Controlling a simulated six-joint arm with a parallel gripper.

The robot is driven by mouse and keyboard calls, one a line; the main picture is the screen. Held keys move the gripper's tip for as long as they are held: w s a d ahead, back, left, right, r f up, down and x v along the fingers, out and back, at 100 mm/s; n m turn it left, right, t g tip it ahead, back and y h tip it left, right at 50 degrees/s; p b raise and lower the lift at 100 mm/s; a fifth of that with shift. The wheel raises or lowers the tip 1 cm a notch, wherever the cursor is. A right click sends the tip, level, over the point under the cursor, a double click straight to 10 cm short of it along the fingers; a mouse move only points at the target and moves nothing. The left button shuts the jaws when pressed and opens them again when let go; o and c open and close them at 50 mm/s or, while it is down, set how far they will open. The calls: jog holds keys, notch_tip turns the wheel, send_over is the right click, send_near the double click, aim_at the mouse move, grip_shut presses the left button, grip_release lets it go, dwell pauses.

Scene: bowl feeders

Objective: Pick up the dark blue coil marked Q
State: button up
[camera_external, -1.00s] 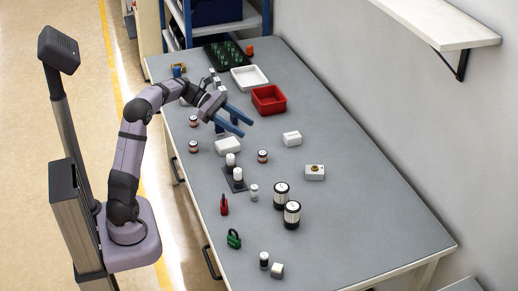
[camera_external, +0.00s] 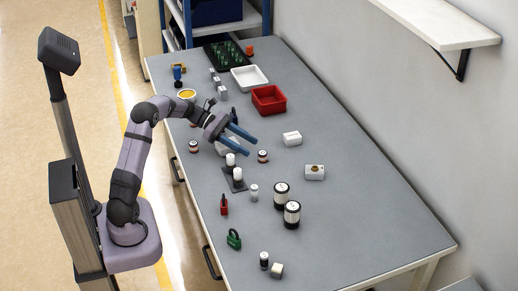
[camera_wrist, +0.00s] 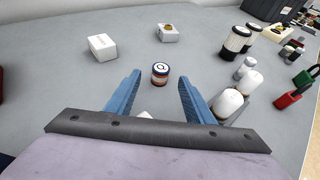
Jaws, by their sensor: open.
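The coil marked Q (camera_wrist: 160,73) stands upright on the table in the wrist view. Its top has a white disc with a dark blue Q, and its side shows dark, pale and reddish bands. In the external view a small coil (camera_external: 263,156) stands just beyond the fingertips and looks like the same one. My gripper (camera_external: 252,147) is open and empty, above the table. In the wrist view its blue fingers (camera_wrist: 160,79) frame the coil from left and right, with the coil apart from both.
Two white cylinders on a dark plate (camera_external: 238,184) stand close to the gripper. A white box (camera_external: 292,138), a white block with a brass top (camera_external: 315,172) and two black-and-white cylinders (camera_external: 282,195) stand around. Another small coil (camera_external: 194,146) is at left.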

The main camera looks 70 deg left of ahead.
aim_at(260, 152)
jog(key=shift+x, duration=2.6)
jog(key=shift+d+r, duration=0.1)
jog(key=shift+r, duration=0.05)
jog(key=c, duration=1.1)
jog(key=shift+c, duration=0.2)
jog(key=shift+r, duration=0.1)
notch_tip(260, 152, up, 10)
jog(key=shift+p, duration=0.45)
